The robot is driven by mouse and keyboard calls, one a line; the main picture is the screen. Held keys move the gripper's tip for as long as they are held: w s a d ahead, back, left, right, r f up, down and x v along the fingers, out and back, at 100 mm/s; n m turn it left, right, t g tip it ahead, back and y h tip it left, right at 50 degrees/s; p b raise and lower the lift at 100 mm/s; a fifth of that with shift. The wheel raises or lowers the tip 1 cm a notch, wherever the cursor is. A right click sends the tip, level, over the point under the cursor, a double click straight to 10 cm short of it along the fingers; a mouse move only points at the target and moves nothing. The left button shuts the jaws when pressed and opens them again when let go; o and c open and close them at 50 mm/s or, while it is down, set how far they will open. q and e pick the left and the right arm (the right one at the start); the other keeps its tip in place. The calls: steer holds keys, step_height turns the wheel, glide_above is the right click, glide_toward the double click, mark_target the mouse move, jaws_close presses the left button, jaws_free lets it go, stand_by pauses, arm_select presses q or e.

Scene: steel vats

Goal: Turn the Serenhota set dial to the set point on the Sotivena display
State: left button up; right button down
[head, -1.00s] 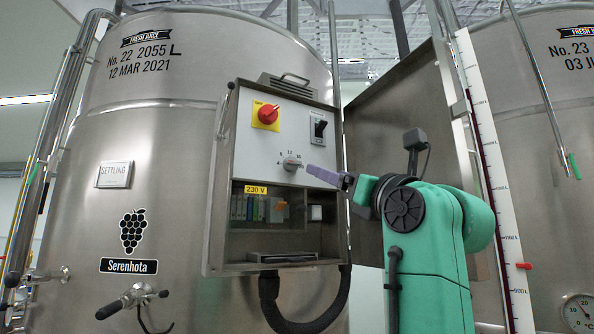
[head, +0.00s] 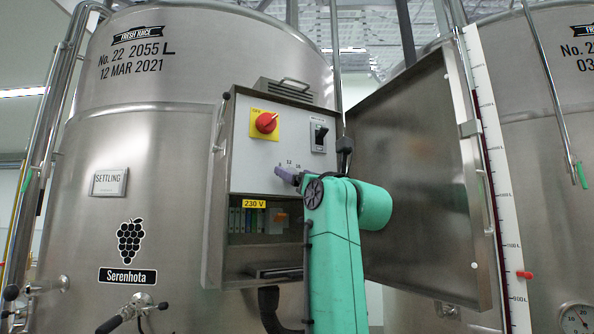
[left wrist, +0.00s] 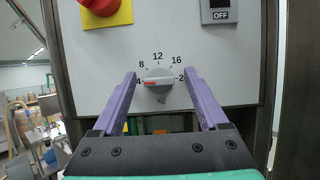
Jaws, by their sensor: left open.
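The Serenhota set dial (left wrist: 158,82) is a grey knob on a light panel, with 4, 8, 12, 16 and a partly hidden number around it. Its red mark points left, at about 4. My left gripper (left wrist: 160,74) is open, with one purple finger on each side of the knob; I cannot tell if either touches it. In the head view my left gripper (head: 287,175) is at the dial's place and hides most of it. The Serenhota label (head: 127,275) is on the left vat. The Sotivena display and my right gripper are not in view.
A red rotary switch (head: 266,122) and a black switch (head: 319,133) sit above the dial. The control box's open steel door (head: 420,190) stands to the right of my arm. A 230 V compartment (head: 254,204) lies below, and a SETTLING plate (head: 109,182) is on the vat.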

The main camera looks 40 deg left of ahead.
arm_select(q)
steer(key=shift+s, duration=0.1)
jaws_close()
